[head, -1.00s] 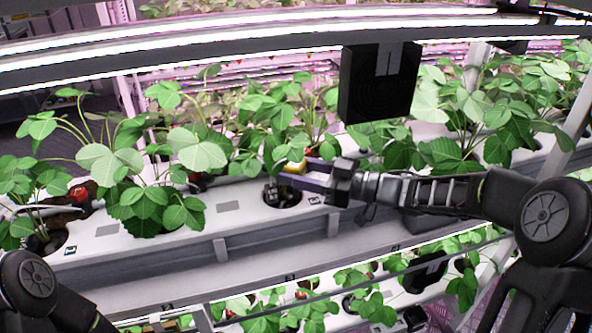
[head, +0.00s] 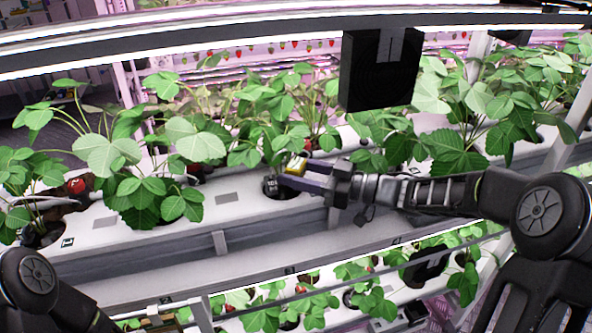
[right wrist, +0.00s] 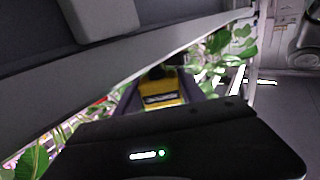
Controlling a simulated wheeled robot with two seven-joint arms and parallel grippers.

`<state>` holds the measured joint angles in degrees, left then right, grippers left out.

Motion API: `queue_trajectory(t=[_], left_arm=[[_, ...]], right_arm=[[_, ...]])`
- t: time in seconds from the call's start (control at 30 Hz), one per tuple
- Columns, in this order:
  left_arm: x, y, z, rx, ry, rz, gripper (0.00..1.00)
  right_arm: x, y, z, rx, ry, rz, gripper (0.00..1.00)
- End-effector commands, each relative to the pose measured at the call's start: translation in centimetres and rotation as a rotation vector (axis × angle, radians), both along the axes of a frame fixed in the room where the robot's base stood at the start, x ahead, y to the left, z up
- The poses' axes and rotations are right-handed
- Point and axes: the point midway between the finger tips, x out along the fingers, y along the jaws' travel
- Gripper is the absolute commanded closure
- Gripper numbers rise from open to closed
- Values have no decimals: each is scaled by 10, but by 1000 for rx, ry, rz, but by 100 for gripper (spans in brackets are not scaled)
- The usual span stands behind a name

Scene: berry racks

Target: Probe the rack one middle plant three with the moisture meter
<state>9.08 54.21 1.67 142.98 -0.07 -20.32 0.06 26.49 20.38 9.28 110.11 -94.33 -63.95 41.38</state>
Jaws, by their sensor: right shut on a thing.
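My right gripper (head: 303,172) is shut on the yellow and black moisture meter (head: 296,163). It holds the meter over a round dark planting hole (head: 272,190) in the white trough (head: 160,235), beside the leaves of a strawberry plant (head: 262,125). Whether the meter's tip touches soil is hidden. In the right wrist view the meter (right wrist: 162,92) sits between the two finger pads. A leafy plant (head: 150,200) stands left of the hole. I cannot tell which plant is number three. My left gripper is out of view.
A black box (head: 380,70) hangs above my right gripper, under a bright light bar (head: 200,42). Plants (head: 465,150) crowd the trough on the right. A lower tier of plants (head: 350,285) lies below. The trough's front wall is clear.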

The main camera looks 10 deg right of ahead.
Motion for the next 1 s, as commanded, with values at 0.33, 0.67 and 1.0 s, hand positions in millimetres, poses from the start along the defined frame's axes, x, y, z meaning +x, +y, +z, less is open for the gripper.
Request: queue_trajectory(t=[0.33, 0.67, 1.0], left_arm=[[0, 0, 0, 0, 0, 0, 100], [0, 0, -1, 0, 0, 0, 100], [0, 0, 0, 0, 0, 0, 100]], right_arm=[[0, 0, -1, -1, 1, 1, 28], [0, 1, -2, -1, 2, 1, 17], [0, 0, -1, 0, 1, 1, 11]])
